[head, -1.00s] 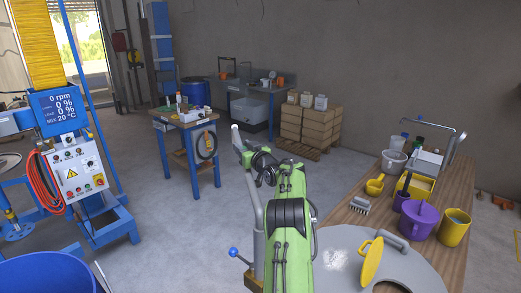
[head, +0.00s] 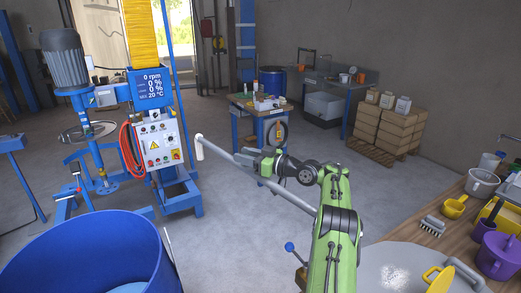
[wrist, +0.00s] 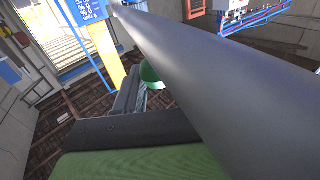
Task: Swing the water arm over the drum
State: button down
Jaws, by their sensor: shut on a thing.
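The water arm (head: 222,157) is a grey pipe with a white end piece at its far tip. It runs from near my green arm out to the left, above the floor. My gripper (head: 243,160) is shut on the pipe, partway along it. In the wrist view the pipe (wrist: 205,75) crosses diagonally, close to the camera, beside the dark gripper finger (wrist: 126,97). The blue drum (head: 95,235) stands open at the lower left, with a pale blue surface inside. The white tip is right of the drum and beyond it, not above it.
The blue mixer stand with its control panel (head: 157,145) is behind the drum, left of the pipe tip. A small work table (head: 241,103) stands further back. At the right are a grey round lid (head: 395,262) and a wooden bench (head: 450,205). The floor between is clear.

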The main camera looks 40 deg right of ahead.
jog(key=shift+s+a+n+g+y, duration=0.1)
jog(key=shift+a+n+g+y, duration=0.2)
jog(key=shift+a, duration=0.45)
jog(key=shift+s+a+n+g+y, duration=0.1)
jog(key=shift+a+n+y, duration=0.2)
jog(key=shift+a+y, duration=0.35)
jog(key=c, duration=0.8)
grip_release()
jog(key=shift+a, duration=0.1)
jog(key=b+v, duration=0.1)
jog(key=v, duration=1.4)
jog(key=shift+s, duration=0.35)
